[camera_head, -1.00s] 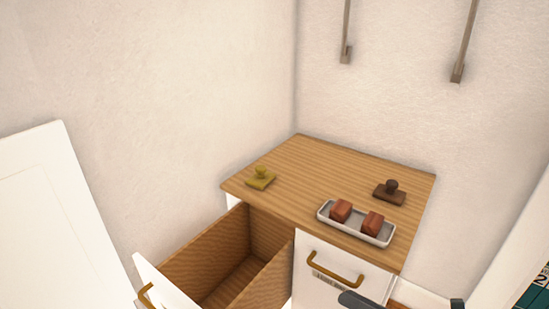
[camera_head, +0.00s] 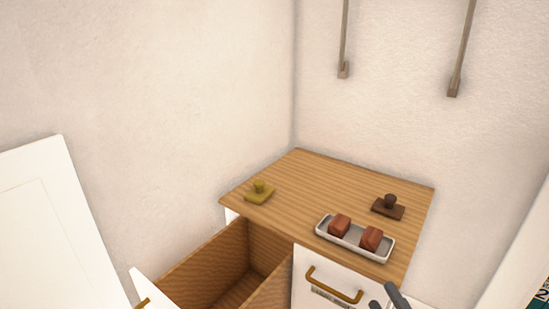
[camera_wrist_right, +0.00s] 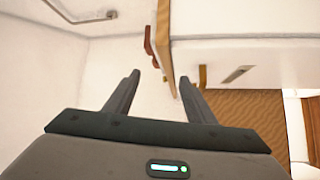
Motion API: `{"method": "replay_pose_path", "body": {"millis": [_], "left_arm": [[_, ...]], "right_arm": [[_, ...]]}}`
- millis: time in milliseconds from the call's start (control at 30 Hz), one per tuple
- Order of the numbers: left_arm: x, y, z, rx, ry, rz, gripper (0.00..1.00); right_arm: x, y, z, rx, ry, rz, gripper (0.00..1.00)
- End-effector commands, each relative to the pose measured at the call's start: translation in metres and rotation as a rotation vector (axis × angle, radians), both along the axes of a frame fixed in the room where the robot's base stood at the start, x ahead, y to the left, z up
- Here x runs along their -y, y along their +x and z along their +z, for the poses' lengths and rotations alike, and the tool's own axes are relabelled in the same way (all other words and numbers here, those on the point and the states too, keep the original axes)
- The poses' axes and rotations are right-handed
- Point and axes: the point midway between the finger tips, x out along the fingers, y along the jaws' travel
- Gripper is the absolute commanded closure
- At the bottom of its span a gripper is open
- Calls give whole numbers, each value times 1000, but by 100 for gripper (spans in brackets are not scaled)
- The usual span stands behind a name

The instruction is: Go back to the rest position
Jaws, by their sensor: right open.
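My right gripper (camera_head: 384,297) shows at the bottom edge of the head view, in front of the cabinet's right-hand drawer front. In the right wrist view its two fingers (camera_wrist_right: 160,82) are apart with nothing between them. The cabinet (camera_head: 300,180) has a striped wooden top. On it are a yellow stamp-like piece (camera_head: 259,193), a dark brown one (camera_head: 388,207), and a white tray (camera_head: 352,250) holding two reddish-brown blocks (camera_head: 339,226). My left gripper is out of view.
The left drawer (camera_head: 215,265) stands open and looks empty where visible. The right drawer, with a brass handle (camera_head: 334,287), is closed. A white panel (camera_head: 40,220) leans at left.

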Motion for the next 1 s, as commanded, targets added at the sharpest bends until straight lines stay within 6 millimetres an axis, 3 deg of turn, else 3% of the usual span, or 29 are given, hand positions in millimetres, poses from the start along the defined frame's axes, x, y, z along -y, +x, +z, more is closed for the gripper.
{"method": "replay_pose_path", "body": {"millis": [100,233,400,500,700,1000], "left_arm": [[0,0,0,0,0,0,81],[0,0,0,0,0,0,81],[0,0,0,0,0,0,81],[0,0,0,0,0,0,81],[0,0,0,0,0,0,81],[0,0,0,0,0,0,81]], "right_arm": [[19,-10,-40,-192,239,-145,50],[27,-33,-95,-422,477,-290,50],[12,-85,-167,-744,739,-451,50],[-4,-113,-194,-890,836,-511,50],[-32,-158,-225,-1103,954,-583,50],[-72,-214,-246,-1350,1063,-646,50]]}}
